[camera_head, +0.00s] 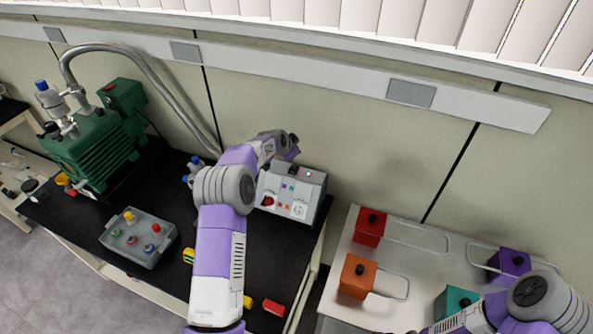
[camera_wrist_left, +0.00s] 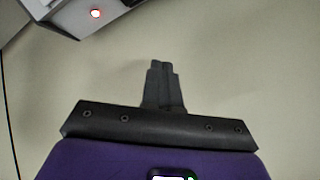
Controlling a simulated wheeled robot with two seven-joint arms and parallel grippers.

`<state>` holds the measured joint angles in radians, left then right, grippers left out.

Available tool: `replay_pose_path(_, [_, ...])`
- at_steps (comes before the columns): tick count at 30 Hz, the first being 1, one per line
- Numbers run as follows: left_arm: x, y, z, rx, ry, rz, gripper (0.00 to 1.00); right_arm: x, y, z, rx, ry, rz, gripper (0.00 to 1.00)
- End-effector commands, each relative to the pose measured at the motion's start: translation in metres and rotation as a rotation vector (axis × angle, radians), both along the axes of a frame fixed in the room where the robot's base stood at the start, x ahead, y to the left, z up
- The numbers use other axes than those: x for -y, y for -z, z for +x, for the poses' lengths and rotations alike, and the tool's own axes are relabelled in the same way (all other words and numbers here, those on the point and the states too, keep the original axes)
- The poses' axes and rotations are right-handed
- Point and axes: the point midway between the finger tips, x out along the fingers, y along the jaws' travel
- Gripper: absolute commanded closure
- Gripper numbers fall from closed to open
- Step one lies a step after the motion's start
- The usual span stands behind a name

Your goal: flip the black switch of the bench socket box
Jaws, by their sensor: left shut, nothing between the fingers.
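The grey bench socket box (camera_head: 316,200) stands at the back right of the black bench. Its front carries a red knob, small coloured parts and a round socket. A small red light glows on its top. A small dark patch on the top may be the black switch; I cannot tell. My left gripper (camera_head: 294,144) is above and behind the box's top, partly hidden by its own wrist. In the left wrist view its fingers (camera_wrist_left: 164,82) are shut and empty, apart from the box's corner (camera_wrist_left: 114,12) at the upper left. My right gripper is out of view.
A green pump (camera_head: 95,150) with a grey hose stands at the left. A grey tray (camera_head: 150,256) with coloured knobs lies on the bench (camera_head: 95,228). Red (camera_head: 369,227), orange (camera_head: 357,276), teal and purple blocks stand on the white table at the right. The wall is close behind.

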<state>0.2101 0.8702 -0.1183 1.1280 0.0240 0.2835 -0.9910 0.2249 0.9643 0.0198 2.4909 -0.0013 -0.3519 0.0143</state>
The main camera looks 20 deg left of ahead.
Motion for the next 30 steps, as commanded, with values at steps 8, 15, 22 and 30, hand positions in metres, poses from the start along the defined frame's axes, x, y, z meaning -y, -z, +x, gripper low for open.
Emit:
replay_pose_path(8, [0.005,0.042,0.000,-0.003,0.000,0.000,1.00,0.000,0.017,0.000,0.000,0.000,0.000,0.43])
replay_pose_path(15, [0.008,0.071,0.000,-0.001,0.001,0.000,1.00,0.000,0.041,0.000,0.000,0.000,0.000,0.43])
replay_pose_path(22, [0.009,0.073,0.000,-0.001,0.000,0.000,1.00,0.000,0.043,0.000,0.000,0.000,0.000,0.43])
replay_pose_path(30, [0.009,0.072,0.000,-0.001,0.000,0.000,1.00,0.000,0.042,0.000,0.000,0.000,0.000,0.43])
